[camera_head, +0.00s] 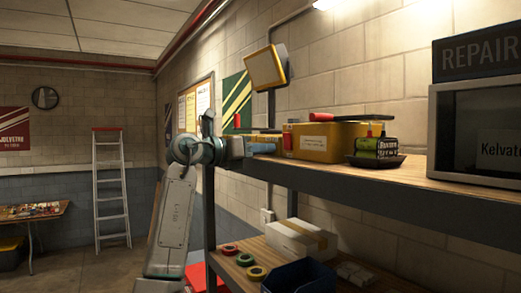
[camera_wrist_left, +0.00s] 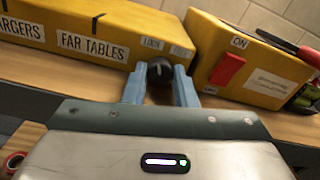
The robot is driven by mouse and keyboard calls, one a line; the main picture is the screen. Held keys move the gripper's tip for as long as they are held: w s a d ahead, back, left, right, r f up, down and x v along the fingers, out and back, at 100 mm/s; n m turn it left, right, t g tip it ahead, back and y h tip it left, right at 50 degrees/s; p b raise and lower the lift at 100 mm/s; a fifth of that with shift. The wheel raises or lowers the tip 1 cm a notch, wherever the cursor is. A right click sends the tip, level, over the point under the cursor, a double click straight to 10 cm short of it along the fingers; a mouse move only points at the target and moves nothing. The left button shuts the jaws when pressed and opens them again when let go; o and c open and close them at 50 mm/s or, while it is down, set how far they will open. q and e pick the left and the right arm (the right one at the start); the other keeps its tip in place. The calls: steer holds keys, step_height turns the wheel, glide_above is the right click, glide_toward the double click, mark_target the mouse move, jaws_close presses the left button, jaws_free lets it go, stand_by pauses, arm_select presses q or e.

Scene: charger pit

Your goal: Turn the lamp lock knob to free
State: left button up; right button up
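In the left wrist view the black lamp lock knob (camera_wrist_left: 160,71) sits on the front of a yellow box (camera_wrist_left: 70,37), below two small labels; the left one seems to read LOCK, the right one is hard to read. A pale pointer mark on the knob is too small to read surely. My left gripper (camera_wrist_left: 160,86) has one blue finger on each side of the knob. I cannot tell whether the fingers press on it. In the head view my left gripper (camera_head: 264,146) is at the shelf's near end, and the knob cannot be made out. My right gripper is not in view.
A second yellow box (camera_wrist_left: 246,66) with a red ON switch stands right of the knob. A red-handled tool (camera_head: 345,117) lies on top of it. A dark tray with a black-and-green item (camera_head: 376,148) and a microwave-like unit (camera_head: 478,130) stand further right on the shelf.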

arm_select(q)
steer(key=shift+f+m+b, duration=0.2)
steer(key=shift+m+b, duration=0.7)
steer(key=shift+b, duration=0.35)
steer(key=shift+m+b, duration=0.35)
steer(key=shift+m, duration=0.15)
steer(key=shift+r+m+b, duration=0.2)
steer(key=shift+m+b, duration=0.15)
steer(key=shift+m, duration=0.35)
steer(key=o, duration=0.7)
